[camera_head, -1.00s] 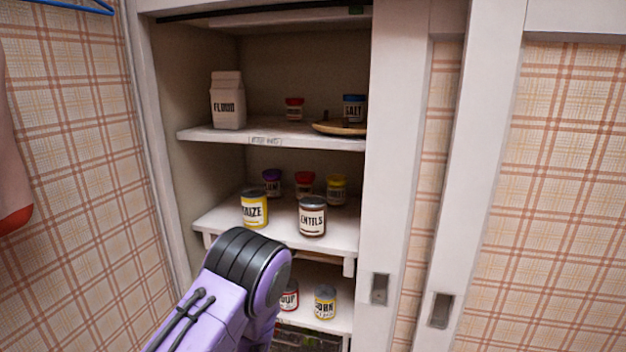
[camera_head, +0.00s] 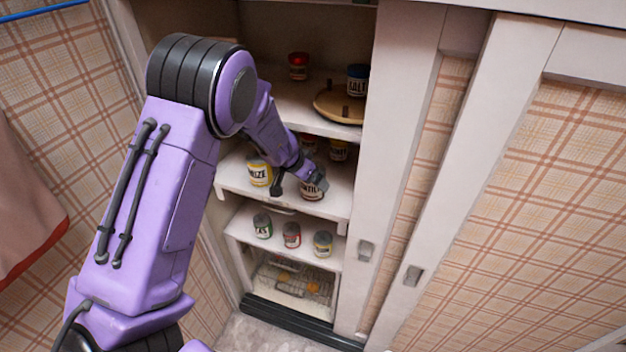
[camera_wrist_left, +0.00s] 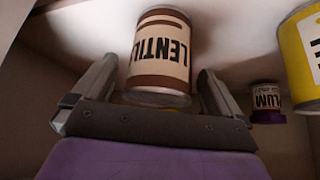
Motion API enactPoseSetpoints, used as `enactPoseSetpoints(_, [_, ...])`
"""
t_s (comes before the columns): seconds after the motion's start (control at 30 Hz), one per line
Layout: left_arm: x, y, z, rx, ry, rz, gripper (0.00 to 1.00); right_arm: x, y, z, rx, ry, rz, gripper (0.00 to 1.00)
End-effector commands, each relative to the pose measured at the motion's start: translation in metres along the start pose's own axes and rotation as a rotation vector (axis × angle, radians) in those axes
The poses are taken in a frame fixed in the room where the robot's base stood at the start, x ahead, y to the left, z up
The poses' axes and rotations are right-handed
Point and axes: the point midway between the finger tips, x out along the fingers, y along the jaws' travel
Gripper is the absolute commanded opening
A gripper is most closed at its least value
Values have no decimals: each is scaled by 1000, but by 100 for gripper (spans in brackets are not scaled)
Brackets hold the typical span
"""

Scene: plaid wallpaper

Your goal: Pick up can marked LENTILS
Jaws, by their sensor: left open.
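The LENTILS can (camera_head: 311,194), with a cream and brown label, stands on the middle shelf (camera_head: 332,207), partly hidden by my gripper. My left gripper (camera_head: 298,184) reaches in over that shelf with its fingers apart. In the left wrist view, which looks upside down, the LENTILS can (camera_wrist_left: 160,52) sits in the gap between the two open fingers (camera_wrist_left: 157,72). The fingers do not appear closed on it. My right gripper is not in view.
The yellow MAIZE can (camera_head: 259,173) stands left of the LENTILS can. A plum jar (camera_wrist_left: 266,100) and other jars are behind. The shelf above holds a wooden tray (camera_head: 330,104) and a SALT jar (camera_head: 357,80). Small cans (camera_head: 291,235) stand on the shelf below.

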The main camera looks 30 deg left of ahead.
Motion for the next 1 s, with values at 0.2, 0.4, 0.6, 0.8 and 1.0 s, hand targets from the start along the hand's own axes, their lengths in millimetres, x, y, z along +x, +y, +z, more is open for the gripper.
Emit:
enactPoseSetpoints(0.2, [26, -1, 1, -3, 0, 0, 100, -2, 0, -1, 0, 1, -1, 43])
enactPoseSetpoints(0.4, [26, 0, 1, -3, -1, 0, 94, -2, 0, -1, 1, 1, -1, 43])
enactPoseSetpoints(0.6, [26, 0, 0, -2, 0, 0, 33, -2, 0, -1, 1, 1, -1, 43])
enactPoseSetpoints(0.8, [26, 0, 0, -2, 0, 0, 33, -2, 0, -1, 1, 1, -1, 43])
enactPoseSetpoints(1.0, [23, -1, -1, -1, -2, -1, 33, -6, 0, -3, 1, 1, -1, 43])
